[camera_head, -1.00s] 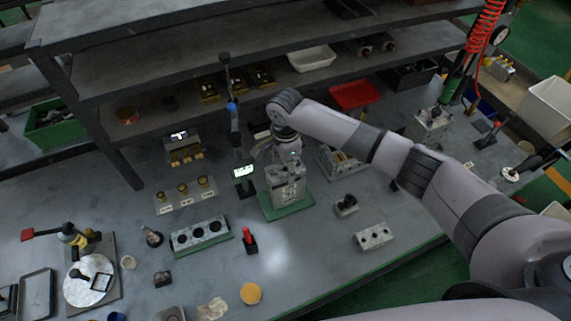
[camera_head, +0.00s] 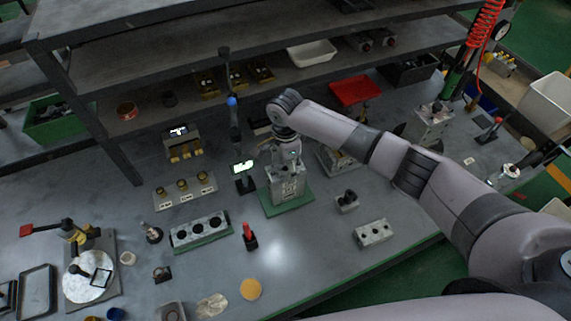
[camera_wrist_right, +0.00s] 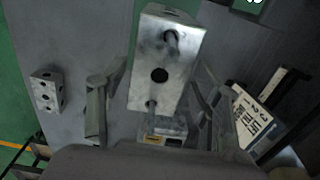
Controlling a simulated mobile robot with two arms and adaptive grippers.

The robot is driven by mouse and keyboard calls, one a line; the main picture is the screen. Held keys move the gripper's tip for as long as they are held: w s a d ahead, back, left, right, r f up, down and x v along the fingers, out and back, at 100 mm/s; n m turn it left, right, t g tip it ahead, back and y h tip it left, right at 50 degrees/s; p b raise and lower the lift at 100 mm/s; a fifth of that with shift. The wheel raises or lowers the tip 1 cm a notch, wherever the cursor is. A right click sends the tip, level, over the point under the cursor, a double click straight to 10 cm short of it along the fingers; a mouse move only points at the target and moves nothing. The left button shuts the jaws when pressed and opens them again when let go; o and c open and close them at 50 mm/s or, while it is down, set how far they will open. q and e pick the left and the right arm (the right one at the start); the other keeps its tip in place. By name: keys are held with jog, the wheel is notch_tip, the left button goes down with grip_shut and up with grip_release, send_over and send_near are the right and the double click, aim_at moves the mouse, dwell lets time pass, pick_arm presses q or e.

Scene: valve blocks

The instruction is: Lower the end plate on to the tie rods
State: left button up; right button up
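My right gripper (camera_head: 278,153) points down over the valve block stack (camera_head: 289,187), which stands on a green base plate (camera_head: 290,205). The gap between plate and stack is hard to see. My left gripper is not in view.
Shelves (camera_head: 270,75) rise behind.

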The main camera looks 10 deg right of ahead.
aim_at(285, 169)
jog(key=shift+o, duration=0.9)
jog(key=shift+r, duration=0.15)
notch_tip(285, 169, up, 12)
jog(key=shift+s+f, duration=0.1)
jog(key=shift+f, duration=0.15)
